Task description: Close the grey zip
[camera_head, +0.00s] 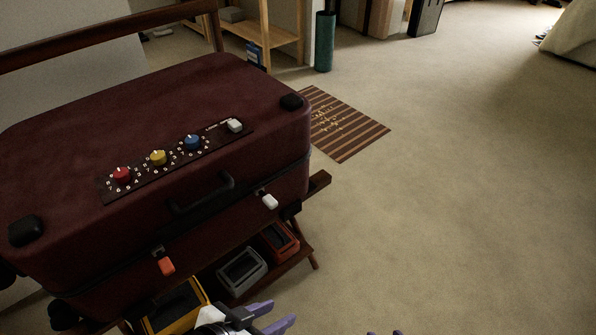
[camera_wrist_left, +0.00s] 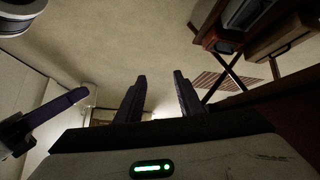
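A dark red suitcase (camera_head: 150,110) lies closed on a wooden rack at the left. A pale grey-white zip pull (camera_head: 269,201) hangs on its front side, towards the right end. An orange pull (camera_head: 167,266) hangs further left. My left gripper (camera_head: 272,318), with purple fingers, is below the suitcase front at the bottom edge, apart from both pulls. In the left wrist view its fingers (camera_wrist_left: 160,95) are apart with nothing between them. Purple tips at the bottom edge (camera_head: 385,333) seem to be my right gripper, mostly cut off. Whether the zip is open is too dark to tell.
The rack's lower shelf holds a yellow (camera_head: 175,308), a grey (camera_head: 242,272) and a red box (camera_head: 279,241). Three coloured dials and a white switch (camera_head: 234,125) sit on the suitcase. A striped mat (camera_head: 345,125) lies behind. Carpet at the right is clear.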

